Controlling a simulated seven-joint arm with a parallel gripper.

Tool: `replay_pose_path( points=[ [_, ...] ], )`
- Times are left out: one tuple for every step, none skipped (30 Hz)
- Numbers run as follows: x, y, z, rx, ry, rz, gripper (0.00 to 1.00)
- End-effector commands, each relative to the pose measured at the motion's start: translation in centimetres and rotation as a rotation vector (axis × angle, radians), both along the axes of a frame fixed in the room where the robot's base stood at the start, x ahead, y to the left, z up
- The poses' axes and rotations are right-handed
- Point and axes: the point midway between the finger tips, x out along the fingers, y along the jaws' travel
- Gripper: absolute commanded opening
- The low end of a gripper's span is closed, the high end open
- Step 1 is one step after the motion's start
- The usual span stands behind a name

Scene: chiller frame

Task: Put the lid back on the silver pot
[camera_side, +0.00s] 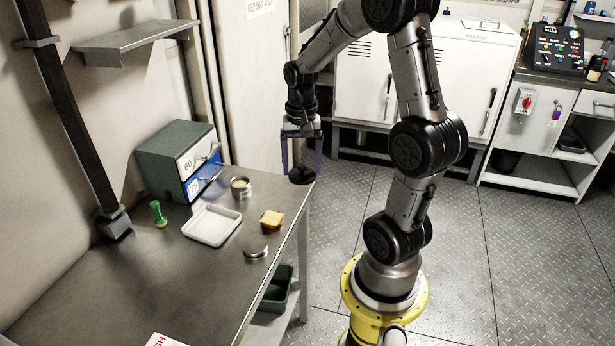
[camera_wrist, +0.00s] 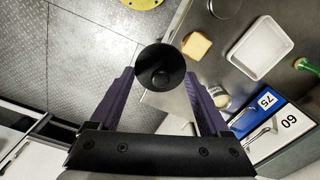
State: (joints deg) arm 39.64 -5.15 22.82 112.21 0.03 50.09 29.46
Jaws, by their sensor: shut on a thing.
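An open silver pot (camera_side: 241,190) with pale contents stands upright on the metal table, in front of the drawer box. In the wrist view the pot (camera_wrist: 219,99) is partly hidden by a finger. My gripper (camera_side: 302,168) points down near the table's back right corner, to the right of the pot. In the wrist view its purple fingers (camera_wrist: 160,78) are shut on a dark round lid-like disc (camera_wrist: 160,60) with a central knob. The disc (camera_side: 302,176) also shows below the fingers in the side view. A low silver disc (camera_side: 256,251), possibly another lid, lies near the table's front edge.
A drawer box (camera_side: 182,158) with a blue lower drawer stands behind the pot. The table's left part is mostly clear.

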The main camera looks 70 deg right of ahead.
Motion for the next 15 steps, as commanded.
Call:
replay_pose_path(
  points=[
    [1.6, -1.0, 0.5, -0.001, -0.001, -0.008, 0.28],
    [2.5, -1.5, 0.8, -0.002, -0.002, -0.016, 0.28],
    [3.7, -2.2, 1.1, -0.001, -0.002, -0.023, 0.28],
    [4.6, -2.6, 1.3, -0.001, -0.001, -0.028, 0.28],
    [5.6, -3.1, 1.5, -0.001, -0.001, -0.033, 0.28],
    [6.8, -3.7, 1.6, 0.001, 0.0, -0.037, 0.28],
    [7.8, -4.1, 1.7, 0.0, 0.0, -0.04, 0.28],
    [8.8, -4.5, 1.7, 0.001, 0.0, -0.042, 0.28],
    [10.1, -5.0, 1.7, 0.002, 0.002, -0.044, 0.28],
    [11.1, -5.3, 1.7, 0.002, 0.002, -0.046, 0.28],
    [12.1, -5.6, 1.6, 0.002, 0.002, -0.046, 0.28],
    [13.4, -5.9, 1.4, 0.002, 0.002, -0.045, 0.28],
    [14.4, -6.2, 1.2, 0.002, 0.002, -0.044, 0.28],
    [15.4, -6.3, 1.0, 0.002, 0.002, -0.042, 0.28],
    [16.6, -6.5, 0.6, 0.002, 0.003, -0.038, 0.28]
  ],
)
